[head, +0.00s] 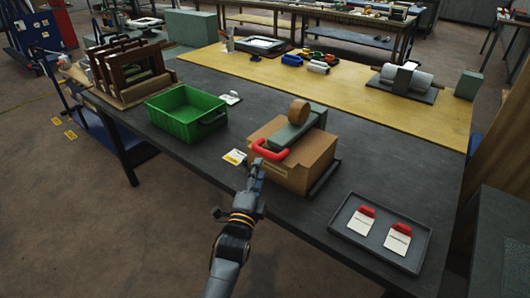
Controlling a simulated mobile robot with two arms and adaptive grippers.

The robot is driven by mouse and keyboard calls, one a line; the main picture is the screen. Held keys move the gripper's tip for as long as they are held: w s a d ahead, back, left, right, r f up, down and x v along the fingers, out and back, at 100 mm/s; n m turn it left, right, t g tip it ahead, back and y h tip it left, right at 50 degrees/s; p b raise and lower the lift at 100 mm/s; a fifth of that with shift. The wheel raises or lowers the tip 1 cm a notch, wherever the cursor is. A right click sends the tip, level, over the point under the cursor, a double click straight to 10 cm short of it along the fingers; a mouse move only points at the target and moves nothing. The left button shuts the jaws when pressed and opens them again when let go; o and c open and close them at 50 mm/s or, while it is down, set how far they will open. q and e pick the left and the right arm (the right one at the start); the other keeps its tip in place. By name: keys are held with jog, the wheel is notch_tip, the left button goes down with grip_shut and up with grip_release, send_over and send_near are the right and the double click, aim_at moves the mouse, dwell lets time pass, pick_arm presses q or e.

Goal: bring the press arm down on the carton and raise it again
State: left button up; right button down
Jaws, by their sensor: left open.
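The carton (309,163) is a brown cardboard box on the dark grey table. The grey-green press arm (297,131) lies low over its top. I cannot tell whether the arm touches the carton. A red U-shaped handle (271,154) is on the press arm's near end, and a brown round roll (299,111) is on or beside the arm. My left gripper (257,166) is at the handle's left near side, in front of the carton. It is open, and whether its fingers touch the handle is too small to tell. My right gripper is not in view.
A green crate (163,128) stands left of the carton. A dark tray (342,232) with two red-topped cards lies at the right. A yellow-and-white label (234,157) lies beside the carton. A wooden rack (112,91) of frames stands at the far left.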

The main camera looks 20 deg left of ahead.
aim_at(265, 154)
pick_arm(q)
jog(key=w, duration=0.5)
jog(key=w+r, duration=0.1)
jog(key=w, duration=0.1)
jog(key=shift+w+a+r+p, duration=0.1)
jog(key=shift+w+a+p, duration=0.05)
jog(key=shift+p, duration=0.15)
grip_shut()
